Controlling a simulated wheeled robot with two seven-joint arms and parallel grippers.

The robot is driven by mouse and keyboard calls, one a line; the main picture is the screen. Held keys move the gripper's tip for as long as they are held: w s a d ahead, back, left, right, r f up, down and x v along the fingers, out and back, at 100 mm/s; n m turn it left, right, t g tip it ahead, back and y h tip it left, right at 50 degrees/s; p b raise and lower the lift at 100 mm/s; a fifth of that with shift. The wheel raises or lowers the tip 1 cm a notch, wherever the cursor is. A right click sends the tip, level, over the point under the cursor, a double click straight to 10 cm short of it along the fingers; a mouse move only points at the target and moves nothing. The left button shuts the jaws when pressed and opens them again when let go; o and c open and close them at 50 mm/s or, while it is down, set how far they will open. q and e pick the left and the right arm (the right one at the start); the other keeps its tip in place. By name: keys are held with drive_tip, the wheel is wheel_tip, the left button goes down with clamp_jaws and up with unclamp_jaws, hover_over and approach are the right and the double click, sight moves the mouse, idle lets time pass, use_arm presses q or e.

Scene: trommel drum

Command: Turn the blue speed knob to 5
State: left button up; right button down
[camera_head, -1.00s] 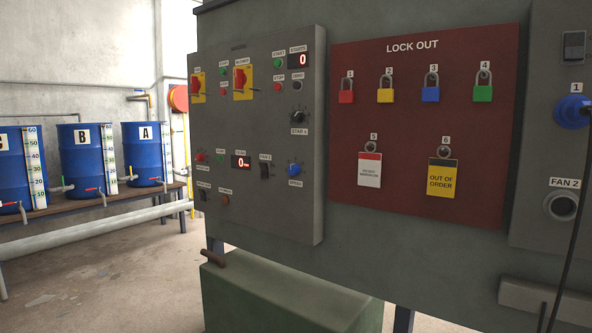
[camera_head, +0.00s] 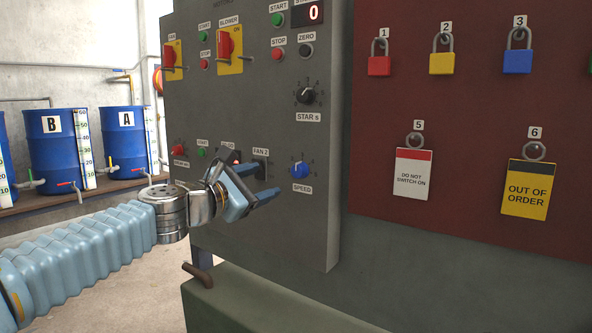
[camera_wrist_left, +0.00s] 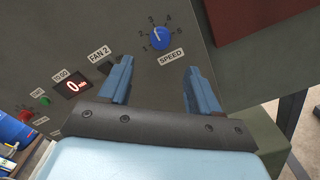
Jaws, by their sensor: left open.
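The blue speed knob (camera_head: 299,171) sits low on the grey control panel, above its SPEED label. It also shows in the left wrist view (camera_wrist_left: 160,37), ringed by a numbered scale. Its white pointer appears to point up and slightly left on the panel; the exact number is too small to read surely. My left gripper (camera_head: 271,189) is open and empty, just left of the knob in the head view. In the left wrist view its two fingers (camera_wrist_left: 160,85) stand apart, with the knob beyond the tips and between them. It does not touch the knob. My right gripper is out of view.
The FAN 2 switch (camera_head: 261,166) is close beside my left fingers. The black STAR knob (camera_head: 305,95) is above the speed knob. A red lock-out board (camera_head: 460,130) with padlocks and tags is at the right. A green box (camera_head: 265,300) stands below the panel.

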sight(296, 171)
use_arm(q)
drive_tip(key=p+x, duration=0.3)
drive_tip(key=x, duration=0.7)
drive_tip(key=shift+w+d+p, duration=0.15)
drive_tip(key=shift+w+p, duration=0.15)
drive_tip(key=shift+p, duration=0.1)
drive_tip(key=shift+w+d+f, duration=0.15)
drive_tip(key=shift+w+d, duration=0.25)
drive_tip(key=shift+w, duration=0.1)
drive_tip(key=c, duration=1)
drive_tip(key=shift+c, duration=0.2)
